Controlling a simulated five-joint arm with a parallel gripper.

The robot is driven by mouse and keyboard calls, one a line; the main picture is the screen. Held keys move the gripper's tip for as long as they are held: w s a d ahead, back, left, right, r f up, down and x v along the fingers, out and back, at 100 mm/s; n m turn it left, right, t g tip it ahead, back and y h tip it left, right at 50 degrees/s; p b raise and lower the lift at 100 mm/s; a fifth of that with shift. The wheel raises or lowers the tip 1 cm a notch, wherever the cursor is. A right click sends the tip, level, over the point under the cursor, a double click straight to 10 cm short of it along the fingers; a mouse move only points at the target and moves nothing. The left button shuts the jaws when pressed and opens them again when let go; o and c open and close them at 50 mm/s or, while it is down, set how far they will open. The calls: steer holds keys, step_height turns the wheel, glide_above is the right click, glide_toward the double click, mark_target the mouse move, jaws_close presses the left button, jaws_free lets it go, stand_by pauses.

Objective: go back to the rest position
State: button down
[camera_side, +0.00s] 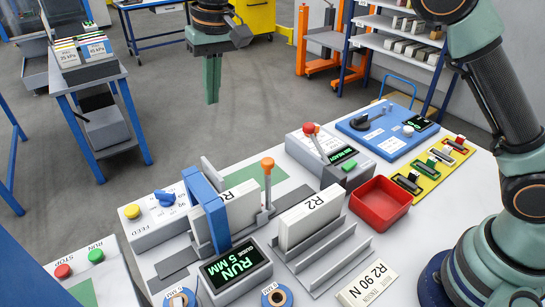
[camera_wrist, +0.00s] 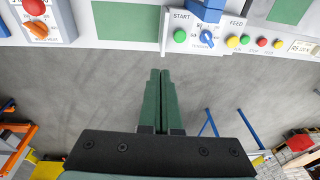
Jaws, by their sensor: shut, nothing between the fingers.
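My gripper (camera_side: 212,98) hangs fingers-down at the top of the side view, above the floor beyond the far edge of the white table (camera_side: 150,262). Its two green fingers are together with nothing between them. The shut fingers also show in the wrist view (camera_wrist: 161,75), over bare grey floor. My gripper is apart from everything on the table. My arm rises from its base at the right of the side view, and part of it is out of the picture.
The table holds a blue-framed stacker (camera_side: 205,212), an R2 block (camera_side: 310,216), a red tray (camera_side: 381,203), a lever box (camera_side: 322,150), a blue panel (camera_side: 372,138) and a RUN display (camera_side: 234,271). A blue-legged side table (camera_side: 95,85) stands left. Open floor lies beneath my gripper.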

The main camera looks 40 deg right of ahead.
steer(key=s+d+r+t, duration=0.1)
steer(key=s+d+r, duration=0.2)
steer(key=s+d, duration=0.3)
steer(key=s+d+r+t, duration=0.1)
steer(key=s+d+r, duration=0.2)
steer(key=d, duration=0.5)
steer(key=s+d+f+t, duration=0.1)
steer(key=s+d+f, duration=0.2)
steer(key=s, duration=0.3)
steer(key=s+d+f+t, duration=0.1)
steer(key=s+d+f, duration=0.2)
steer(key=s+d, duration=0.2)
steer(key=shift+s+f+h, duration=0.35)
steer(key=shift+s+h, duration=0.05)
steer(key=shift+s, duration=0.65)
